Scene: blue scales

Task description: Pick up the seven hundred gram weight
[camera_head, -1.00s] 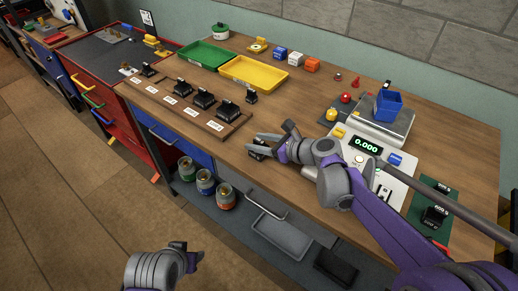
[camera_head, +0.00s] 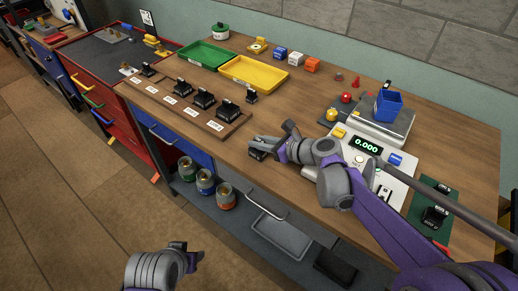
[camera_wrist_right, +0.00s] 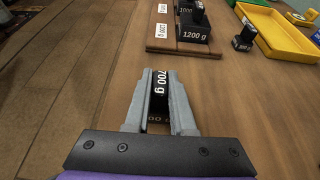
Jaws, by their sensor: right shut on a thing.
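The seven hundred gram weight (camera_wrist_right: 160,92) is a black block with "700 g" in white, seen in the right wrist view between the fingers of my right gripper (camera_wrist_right: 158,105). In the head view my right gripper (camera_head: 264,146) is shut on it at the front edge of the wooden bench, and the weight (camera_head: 256,154) is mostly hidden by the fingers. Whether it touches the bench is hard to tell. My left gripper (camera_head: 192,257) is at the bottom of the head view, over the floor and away from the bench; its fingers are too unclear to read.
A wooden rack (camera_head: 186,108) with several black weights stands to the left. Green (camera_head: 206,54) and yellow (camera_head: 254,73) trays lie behind. A scale with a display reading 0.000 (camera_head: 367,146) and a blue bin (camera_head: 388,105) are at right. Bare bench lies between.

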